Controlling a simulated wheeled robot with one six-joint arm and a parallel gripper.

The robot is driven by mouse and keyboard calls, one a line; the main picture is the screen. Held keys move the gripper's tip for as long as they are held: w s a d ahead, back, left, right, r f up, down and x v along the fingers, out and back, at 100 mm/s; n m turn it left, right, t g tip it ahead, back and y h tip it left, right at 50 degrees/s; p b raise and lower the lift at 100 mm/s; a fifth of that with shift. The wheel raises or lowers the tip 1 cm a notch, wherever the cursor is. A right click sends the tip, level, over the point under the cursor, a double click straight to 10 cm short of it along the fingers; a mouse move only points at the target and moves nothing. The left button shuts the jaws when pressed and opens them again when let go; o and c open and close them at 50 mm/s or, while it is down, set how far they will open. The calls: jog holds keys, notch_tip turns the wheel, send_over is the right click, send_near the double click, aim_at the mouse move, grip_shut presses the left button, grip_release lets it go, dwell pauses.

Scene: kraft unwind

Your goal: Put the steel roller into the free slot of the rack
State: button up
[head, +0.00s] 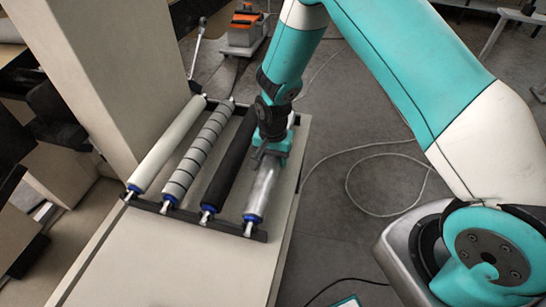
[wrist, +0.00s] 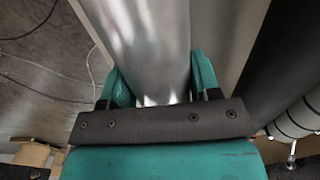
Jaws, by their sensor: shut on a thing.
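The steel roller (head: 263,188) is shiny, with a blue collar at its near end, and lies along the right side of the rack, right of the black roller. My gripper (head: 270,151) is shut around its middle from above. In the wrist view the steel roller (wrist: 150,40) runs between the two fingers of my gripper (wrist: 163,82). The rack (head: 187,214) has dark end rails on a pale bench. The steel roller's near pin is at the rightmost place of the front rail; I cannot tell whether it rests there. My arm partly hides its far end.
A white roller (head: 168,145), a grey striped roller (head: 199,150) and a black roller (head: 229,166) lie in the rack to the left. A beige column (head: 95,70) stands behind the left side. The bench front (head: 165,260) is bare. A cable (head: 375,205) lies on the floor.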

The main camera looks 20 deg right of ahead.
jog(key=o, duration=1.4)
notch_tip(320, 180, up, 16)
jog(key=b, duration=0.2)
jog(key=s+a+r+n+y, duration=0.1)
jog(key=s+r+n, duration=0.3)
jog(key=s, duration=0.4)
jog(key=s+a+r+n+y, duration=0.1)
jog(key=s+a+r+n, duration=0.1)
jog(key=s+r+n, duration=0.3)
jog(key=s+a+r+n+y, duration=0.1)
jog(key=s+r+n, duration=0.3)
jog(key=s, duration=0.7)
jog(key=shift+s+a+r+n+y, duration=0.25)
jog(key=shift+s+n+y, duration=0.1)
jog(key=shift+n+y, duration=0.3)
